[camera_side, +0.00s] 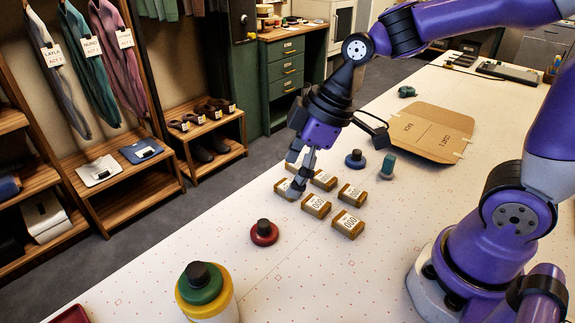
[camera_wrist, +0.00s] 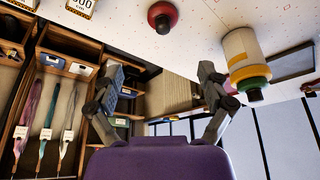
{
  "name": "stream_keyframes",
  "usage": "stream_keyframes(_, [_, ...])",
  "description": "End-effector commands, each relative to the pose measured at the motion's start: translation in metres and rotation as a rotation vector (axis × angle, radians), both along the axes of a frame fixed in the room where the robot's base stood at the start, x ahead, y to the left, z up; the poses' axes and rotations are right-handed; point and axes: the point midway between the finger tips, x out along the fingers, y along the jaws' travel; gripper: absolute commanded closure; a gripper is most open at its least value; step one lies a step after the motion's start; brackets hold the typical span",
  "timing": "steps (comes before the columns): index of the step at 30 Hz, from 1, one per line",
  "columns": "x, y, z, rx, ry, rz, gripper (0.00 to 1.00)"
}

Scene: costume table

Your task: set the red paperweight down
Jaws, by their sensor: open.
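The red paperweight (camera_side: 264,234), a round disc with a dark knob on top, stands upright on the pale table (camera_side: 180,235). It also shows at the top of the wrist view (camera_wrist: 162,15). My gripper (camera_side: 290,175) is open, its fingers spread, and holds nothing. In the side view it is above and behind the paperweight, over the small brown boxes, clear of the paperweight. In the wrist view both fingers (camera_wrist: 161,78) are apart with no object between them.
Several small labelled brown boxes (camera_side: 348,223) lie beside and below my gripper. A blue knobbed weight (camera_side: 355,160) and a teal object (camera_side: 388,167) stand further back, by a flat cardboard piece (camera_side: 430,132). A yellow-and-green-topped bottle (camera_side: 207,295) stands in front. Table left of the paperweight is clear.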

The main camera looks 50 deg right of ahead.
Motion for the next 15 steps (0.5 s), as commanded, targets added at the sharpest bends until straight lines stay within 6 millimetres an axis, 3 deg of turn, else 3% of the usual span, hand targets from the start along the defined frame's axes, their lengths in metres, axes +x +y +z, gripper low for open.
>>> stream_keyframes(7, [-0.042, -0.047, 0.038, -0.003, -0.059, -0.448, 0.12])
stream_keyframes(12, [-0.066, -0.068, 0.047, 0.034, -0.086, -0.691, 0.12])
stream_keyframes(15, [-0.071, -0.072, 0.047, 0.045, -0.09, -0.741, 0.12])
